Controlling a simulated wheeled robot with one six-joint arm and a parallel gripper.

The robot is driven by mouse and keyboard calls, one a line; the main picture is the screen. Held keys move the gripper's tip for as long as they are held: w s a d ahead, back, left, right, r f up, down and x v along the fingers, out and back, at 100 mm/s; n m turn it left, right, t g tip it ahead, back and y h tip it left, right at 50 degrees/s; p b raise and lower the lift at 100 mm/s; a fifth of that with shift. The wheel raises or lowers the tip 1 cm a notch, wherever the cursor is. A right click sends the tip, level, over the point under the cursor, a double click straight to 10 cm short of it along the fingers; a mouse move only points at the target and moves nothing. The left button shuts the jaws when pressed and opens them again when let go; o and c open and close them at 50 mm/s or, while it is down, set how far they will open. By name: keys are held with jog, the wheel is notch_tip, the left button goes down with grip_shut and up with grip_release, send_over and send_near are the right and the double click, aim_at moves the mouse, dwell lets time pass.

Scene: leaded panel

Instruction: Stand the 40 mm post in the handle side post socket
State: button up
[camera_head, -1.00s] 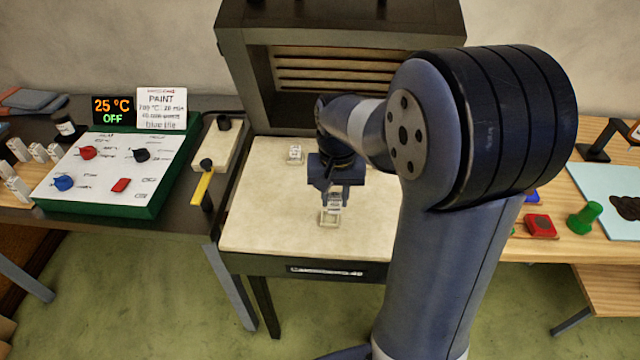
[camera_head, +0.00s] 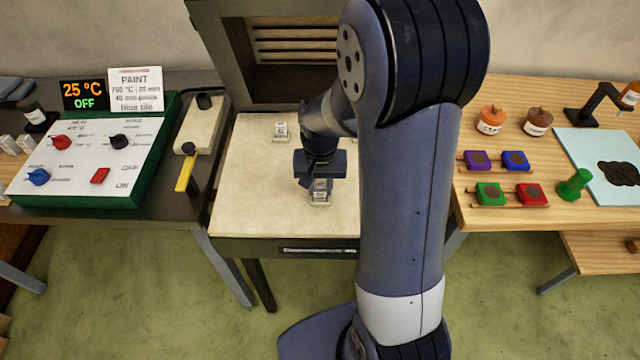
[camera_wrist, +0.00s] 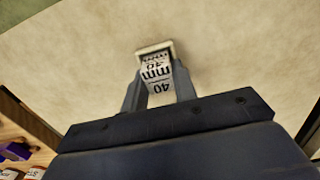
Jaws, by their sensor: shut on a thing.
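The white 40 mm post (camera_wrist: 157,74), with black lettering, is between the two fingers of my gripper (camera_wrist: 161,92) in the wrist view. In the head view my gripper (camera_head: 320,182) holds the post (camera_head: 320,188) over the front part of the pale slab. A small cream square socket (camera_wrist: 153,47) shows around the post's far end in the wrist view, and its front shows in the head view (camera_head: 320,203). The post looks roughly upright at the socket. The fingers and post hide whether its foot is fully down inside.
Another white labelled post (camera_head: 281,131) stands at the back left of the pale slab (camera_head: 250,200). The open dark kiln (camera_head: 225,75) is behind. A yellow-handled lever (camera_head: 185,175) and green control panel (camera_head: 95,155) are left. Coloured pots (camera_head: 490,193) are on the right table.

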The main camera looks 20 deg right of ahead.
aim_at(320, 186)
jog(key=shift+s+f+b, duration=0.35)
jog(key=shift+f+b, duration=0.2)
jog(key=shift+f, duration=0.15)
jog(key=o, duration=0.8)
jog(key=shift+o, duration=0.8)
jog(key=shift+a, duration=0.1)
jog(key=shift+o, duration=0.2)
notch_tip(320, 186, up, 13)
jog(key=p, duration=0.1)
jog(key=shift+w+r, duration=0.2)
jog(key=shift+w, duration=0.1)
notch_tip(320, 186, down, 14)
jog(key=shift+r+b, duration=0.25)
jog(key=shift+b, duration=0.3)
jog(key=shift+r+p, duration=0.35)
jog(key=shift+r, duration=0.1)
